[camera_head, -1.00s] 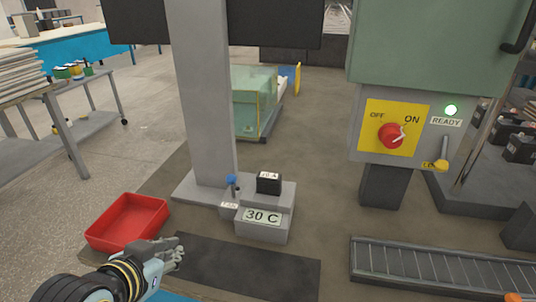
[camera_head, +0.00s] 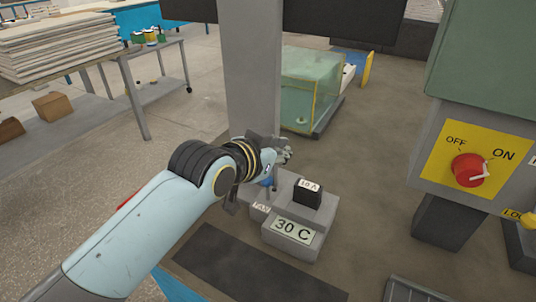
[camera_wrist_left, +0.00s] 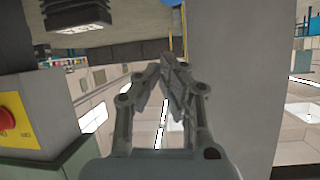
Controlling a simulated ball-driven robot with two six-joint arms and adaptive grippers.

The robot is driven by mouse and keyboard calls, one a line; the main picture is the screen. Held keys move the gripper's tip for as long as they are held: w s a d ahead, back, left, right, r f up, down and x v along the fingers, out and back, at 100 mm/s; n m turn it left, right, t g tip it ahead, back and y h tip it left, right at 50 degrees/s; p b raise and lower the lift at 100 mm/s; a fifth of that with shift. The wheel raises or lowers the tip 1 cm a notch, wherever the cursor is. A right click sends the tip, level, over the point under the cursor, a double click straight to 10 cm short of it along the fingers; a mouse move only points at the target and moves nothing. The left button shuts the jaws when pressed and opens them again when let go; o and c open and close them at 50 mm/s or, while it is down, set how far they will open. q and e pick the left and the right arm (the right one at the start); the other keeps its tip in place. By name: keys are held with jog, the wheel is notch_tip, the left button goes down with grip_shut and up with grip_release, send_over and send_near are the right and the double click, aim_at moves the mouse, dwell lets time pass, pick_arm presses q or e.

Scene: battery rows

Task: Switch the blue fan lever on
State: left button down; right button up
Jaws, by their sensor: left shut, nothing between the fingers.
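The blue fan lever (camera_head: 267,182) stands on the left part of the small grey unit (camera_head: 262,222), beside its small label. Only part of its blue knob and stem shows below my left gripper. My left gripper (camera_head: 286,151) is shut and empty, just above and slightly behind the lever in the head view; I cannot tell whether they touch. My right gripper is not in view.
A grey column (camera_head: 250,75) rises right behind my left gripper. A black 10 A block (camera_head: 307,193) and a 30 C display (camera_head: 292,230) sit right of the lever. A yellow OFF/ON panel (camera_head: 436,172) with a red knob (camera_head: 468,170) stands farther right.

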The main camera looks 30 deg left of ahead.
aim_at(272, 178)
pick_arm(q)
jog(key=shift+s+a+f, duration=0.1)
jog(key=shift+s+f, duration=0.15)
jog(key=shift+f, duration=0.35)
jog(key=shift+s+a+f, duration=0.15)
jog(key=shift+s+f, duration=0.05)
jog(key=shift+f, duration=0.4)
jog(key=shift+s+a+f, duration=0.1)
jog(key=shift+s+f, duration=0.15)
jog(key=shift+f, duration=0.35)
